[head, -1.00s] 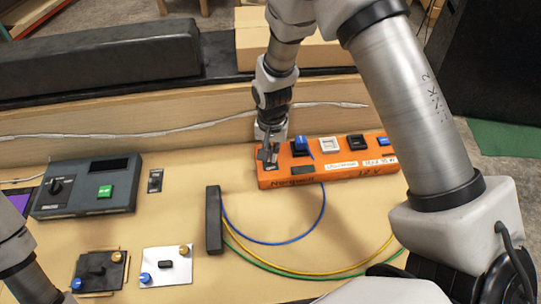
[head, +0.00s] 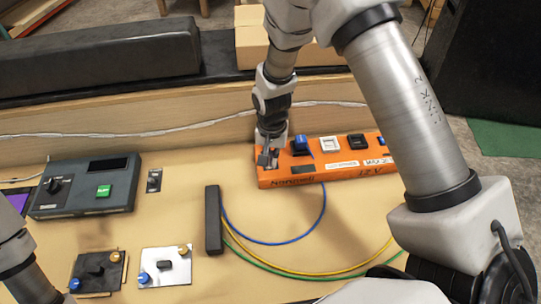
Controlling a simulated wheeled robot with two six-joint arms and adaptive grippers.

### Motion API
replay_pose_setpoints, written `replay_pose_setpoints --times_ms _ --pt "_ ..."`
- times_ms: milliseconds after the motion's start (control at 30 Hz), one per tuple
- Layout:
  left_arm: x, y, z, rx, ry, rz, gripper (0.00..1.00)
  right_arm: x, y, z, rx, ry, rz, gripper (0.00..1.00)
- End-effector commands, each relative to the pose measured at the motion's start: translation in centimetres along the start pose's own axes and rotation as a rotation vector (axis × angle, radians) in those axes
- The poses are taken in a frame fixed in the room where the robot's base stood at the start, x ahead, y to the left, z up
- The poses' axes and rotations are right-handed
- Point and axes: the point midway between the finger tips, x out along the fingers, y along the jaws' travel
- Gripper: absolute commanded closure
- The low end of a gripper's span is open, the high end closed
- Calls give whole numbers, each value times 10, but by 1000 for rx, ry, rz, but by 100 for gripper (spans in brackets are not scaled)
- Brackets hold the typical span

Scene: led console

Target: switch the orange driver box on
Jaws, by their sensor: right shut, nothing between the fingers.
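The orange driver box (head: 335,174) lies on the tan table, right of centre. Its top carries a blue block (head: 301,145), a white block (head: 329,144), a dark block (head: 357,142) and another blue one, partly hidden by my right arm. My right gripper (head: 265,161) is shut and empty, pointing down at the left end of the box. Its fingertips are at or just above the switch there and largely hide it; I cannot tell whether they touch or which way the switch lies. My left gripper is out of view; only part of my left arm shows.
A dark grey console (head: 86,188) with a green button stands at the left, with a small switch plate (head: 154,180) beside it. A black bar (head: 213,219) feeds blue, yellow and green wires. Two small plates (head: 165,265) (head: 97,271) lie in front.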

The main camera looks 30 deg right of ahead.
Motion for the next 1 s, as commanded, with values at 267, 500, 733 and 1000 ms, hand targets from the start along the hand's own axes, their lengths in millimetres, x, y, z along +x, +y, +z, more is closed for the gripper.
replay_pose_setpoints --times_ms 267,500,733,1000 --pt "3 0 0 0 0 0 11 7 0 0 0 0 0 100" --pt "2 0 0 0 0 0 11 7 0 0 0 0 0 100" --pt "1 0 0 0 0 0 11 7 -2 -5 1 0 -1 100" --pt "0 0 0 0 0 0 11 7 -4 -13 0 0 -2 100"
